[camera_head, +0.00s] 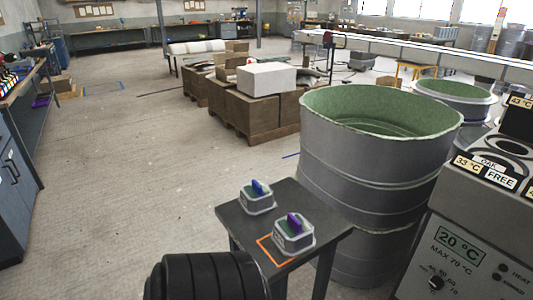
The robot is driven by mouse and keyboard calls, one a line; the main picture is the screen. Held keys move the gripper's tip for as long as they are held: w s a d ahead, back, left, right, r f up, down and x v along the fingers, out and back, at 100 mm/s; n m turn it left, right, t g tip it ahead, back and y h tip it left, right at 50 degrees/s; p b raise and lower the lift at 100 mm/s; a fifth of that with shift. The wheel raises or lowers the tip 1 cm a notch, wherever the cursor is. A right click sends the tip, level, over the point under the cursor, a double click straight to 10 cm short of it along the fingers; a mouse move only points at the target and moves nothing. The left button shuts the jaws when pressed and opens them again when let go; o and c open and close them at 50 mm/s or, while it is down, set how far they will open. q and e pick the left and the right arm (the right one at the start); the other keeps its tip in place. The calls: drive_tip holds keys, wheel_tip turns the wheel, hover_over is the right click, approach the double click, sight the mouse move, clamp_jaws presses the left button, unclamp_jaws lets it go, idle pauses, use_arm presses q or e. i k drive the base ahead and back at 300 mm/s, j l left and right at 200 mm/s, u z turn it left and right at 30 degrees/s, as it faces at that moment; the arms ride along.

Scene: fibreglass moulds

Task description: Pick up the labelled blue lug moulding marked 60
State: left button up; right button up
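A small grey moulding with an upright blue lug (257,188) sits near the back left of a small dark table (310,206). A second grey moulding with a purple lug (294,223) sits in front of it and to the right, partly over an orange outline (268,250) on the tabletop. The two mouldings stand apart. Both have pale faces at the front, but no marking such as 60 can be read at this size. Neither of my grippers is in view, and nothing holds either moulding.
A large grey drum with a green inside (375,150) stands right behind the table. A grey heater unit with a 20 °C display (460,243) is at the right. Brown boxes (262,115) with a white block stand farther back. The floor to the left is clear.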

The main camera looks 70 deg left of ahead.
sight(257, 198)
drive_tip(key=u, duration=2.35)
